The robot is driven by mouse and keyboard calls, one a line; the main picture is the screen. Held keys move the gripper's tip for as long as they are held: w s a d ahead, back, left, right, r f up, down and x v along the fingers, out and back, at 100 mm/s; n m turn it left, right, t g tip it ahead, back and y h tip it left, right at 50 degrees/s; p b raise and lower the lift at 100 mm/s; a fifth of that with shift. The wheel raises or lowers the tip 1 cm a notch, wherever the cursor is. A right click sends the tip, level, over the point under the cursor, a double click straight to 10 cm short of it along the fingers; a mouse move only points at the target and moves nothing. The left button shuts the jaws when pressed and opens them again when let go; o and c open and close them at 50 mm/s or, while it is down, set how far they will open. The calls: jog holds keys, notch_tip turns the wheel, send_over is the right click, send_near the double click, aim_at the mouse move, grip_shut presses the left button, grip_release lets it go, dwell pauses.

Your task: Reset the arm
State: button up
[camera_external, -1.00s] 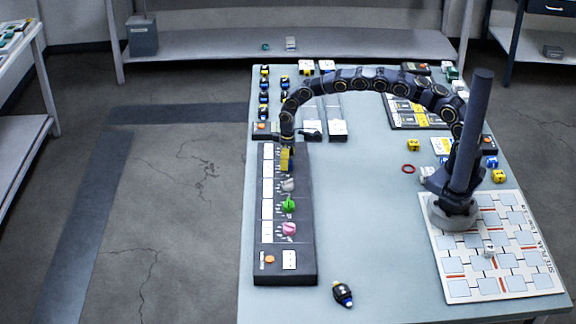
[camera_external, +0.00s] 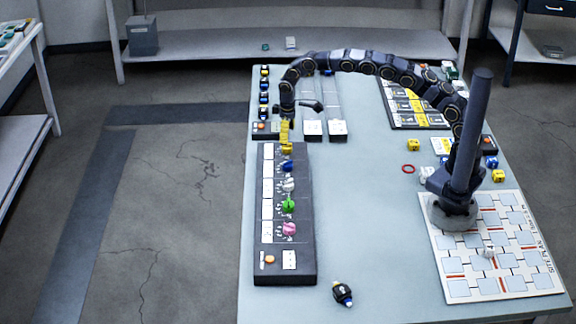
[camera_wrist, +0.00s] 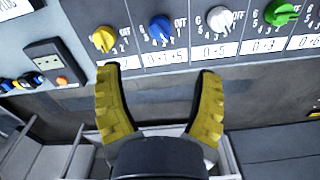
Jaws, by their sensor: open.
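My gripper (camera_external: 286,131) has yellow fingers and hangs at the far end of the black dial panel (camera_external: 285,262). In the wrist view my gripper (camera_wrist: 160,92) is open, with nothing between its fingers. The panel's row of knobs lies beyond the fingertips: a yellow knob (camera_wrist: 104,38), a blue knob (camera_wrist: 160,27), a white knob (camera_wrist: 220,18) and a green knob (camera_wrist: 281,13). The fingers look apart from the knobs. A pink knob (camera_external: 289,229) shows in the external view.
A black and yellow device (camera_external: 343,293) lies at the table's near edge. A red ring (camera_external: 408,169) and a yellow cube (camera_external: 414,145) lie right of centre. A white grid board (camera_external: 460,288) lies at the right. The table's middle is mostly clear.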

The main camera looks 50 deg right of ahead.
jog(key=s+d+r+m+h, duration=0.1)
jog(key=s+d+r+m, duration=0.1)
jog(key=s+d+r, duration=0.6)
jog(key=s+d+r+m, duration=0.3)
jog(key=s+d+r, duration=0.3)
jog(key=d, duration=0.4)
jog(key=s+d+g, duration=0.1)
jog(key=s+d, duration=0.1)
jog(key=s, duration=1)
jog(key=s+d+m+y, duration=0.1)
jog(key=s+d, duration=0.1)
jog(key=s, duration=1)
jog(key=shift+s+d+r+g, duration=0.15)
jog(key=shift+r+g, duration=0.15)
jog(key=shift+g, duration=0.1)
